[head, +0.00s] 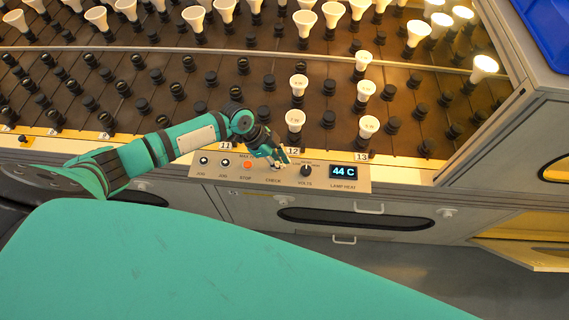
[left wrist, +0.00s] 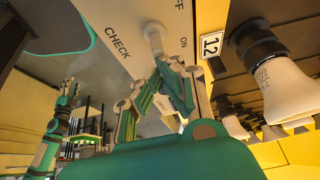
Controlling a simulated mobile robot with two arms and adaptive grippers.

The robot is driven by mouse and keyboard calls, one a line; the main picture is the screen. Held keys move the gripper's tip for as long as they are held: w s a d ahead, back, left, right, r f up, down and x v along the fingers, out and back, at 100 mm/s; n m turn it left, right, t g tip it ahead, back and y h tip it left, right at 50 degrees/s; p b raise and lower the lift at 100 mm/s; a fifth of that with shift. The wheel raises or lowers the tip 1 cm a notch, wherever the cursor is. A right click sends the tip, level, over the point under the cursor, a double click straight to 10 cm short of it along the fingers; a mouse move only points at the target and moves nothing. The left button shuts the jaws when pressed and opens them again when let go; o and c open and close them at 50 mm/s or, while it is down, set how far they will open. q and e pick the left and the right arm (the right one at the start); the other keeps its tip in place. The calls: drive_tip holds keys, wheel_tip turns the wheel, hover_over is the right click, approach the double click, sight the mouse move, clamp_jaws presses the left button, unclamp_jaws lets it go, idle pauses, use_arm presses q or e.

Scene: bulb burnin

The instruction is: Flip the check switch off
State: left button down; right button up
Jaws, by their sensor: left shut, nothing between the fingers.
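The control box (head: 205,184) runs along the front of the rack, with a CHECK switch between the red STOP button and the VOLTS knob. In the head view my left gripper (head: 279,160) is over the CHECK switch and mostly hides it. In the left wrist view the switch (left wrist: 153,32) is a pale toggle beside the OFF and ON labels. My left gripper (left wrist: 172,78) is shut and empty, its fingertips close below the toggle. I cannot tell whether they touch, or which way the lever leans. A small teal arm, apparently my right (left wrist: 68,95), shows at left; its finger state is unclear.
The VOLTS knob (head: 305,171) and a display (head: 343,171) reading 44 C sit right of the switch. Bulbs stand in the rack behind, one close (head: 294,121). A grey cabinet (head: 510,135) rises at right. A STOP button (head: 248,165) is at left.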

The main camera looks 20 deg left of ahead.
use_arm(q)
drive_tip(key=shift+s+a+f+t+h+b, duration=0.15)
drive_tip(key=shift+a+f+t+h+b, duration=0.25)
drive_tip(key=shift+h+b, duration=0.35)
drive_tip(key=shift+a+r, duration=0.1)
drive_tip(key=shift+r, duration=0.35)
use_arm(e)
wheel_tip(320, 180, down, 2)
drive_tip(key=shift+f, duration=0.2)
use_arm(q)
drive_tip(key=shift+r, duration=0.25)
use_arm(e)
drive_tip(key=shift+r, duration=0.15)
use_arm(q)
drive_tip(key=shift+r+p, duration=0.6)
drive_tip(key=shift+r, duration=0.05)
use_arm(e)
drive_tip(key=shift+r, duration=0.45)
